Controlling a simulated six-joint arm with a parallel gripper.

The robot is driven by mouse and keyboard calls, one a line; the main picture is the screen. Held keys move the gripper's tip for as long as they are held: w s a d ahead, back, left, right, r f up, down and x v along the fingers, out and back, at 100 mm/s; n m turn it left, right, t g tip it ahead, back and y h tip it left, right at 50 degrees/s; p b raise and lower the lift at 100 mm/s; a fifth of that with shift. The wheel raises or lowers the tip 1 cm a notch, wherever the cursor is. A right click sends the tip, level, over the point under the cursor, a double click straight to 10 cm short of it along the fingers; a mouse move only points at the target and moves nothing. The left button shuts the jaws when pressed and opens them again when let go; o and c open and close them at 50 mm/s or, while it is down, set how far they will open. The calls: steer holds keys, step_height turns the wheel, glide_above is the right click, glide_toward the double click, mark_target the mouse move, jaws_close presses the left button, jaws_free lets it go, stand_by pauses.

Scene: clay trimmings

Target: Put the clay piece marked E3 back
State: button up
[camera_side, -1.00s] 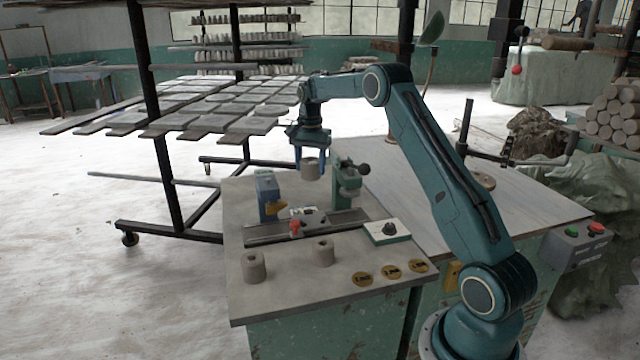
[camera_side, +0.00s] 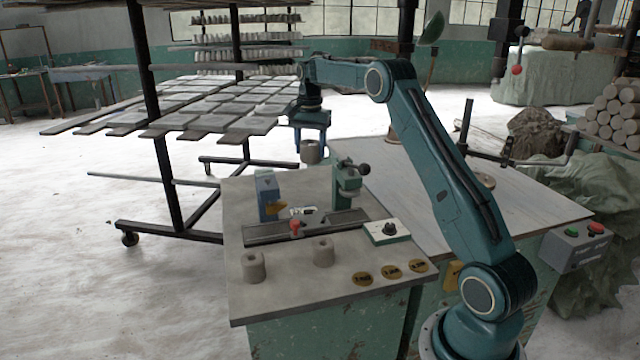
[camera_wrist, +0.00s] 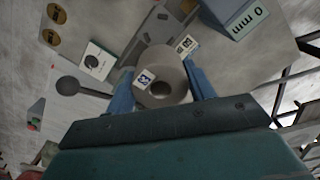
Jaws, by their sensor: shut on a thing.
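My gripper (camera_side: 311,143) is shut on a grey clay piece (camera_side: 310,153), a short cylinder with a round hole. It hangs in the air above the back of the bench, beyond the blue and green blocks. In the wrist view the clay piece (camera_wrist: 163,62) sits between the two blue fingers, with a small white tag (camera_wrist: 145,79) against it, too small to read for sure. Two similar clay pieces stand upright on the front of the bench, one at left (camera_side: 253,266) and one nearer the middle (camera_side: 323,253). I cannot read any marking on them.
Several brass discs (camera_side: 391,271) lie along the front right. The drying rack (camera_side: 200,105) is close at left.

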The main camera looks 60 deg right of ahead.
steer(key=shift+a, duration=0.1)
steer(key=shift+a, duration=0.6)
steer(key=s+a+f, duration=0.1)
steer(key=s+a, duration=0.2)
steer(key=a, duration=0.6)
steer(key=s+a+f, duration=0.1)
steer(key=s+a, duration=0.2)
steer(key=a, duration=0.6)
steer(key=shift+f, duration=0.35)
step_height(320, 180, down, 16)
steer(key=shift+w+r, duration=0.1)
steer(key=shift+f, duration=2.1)
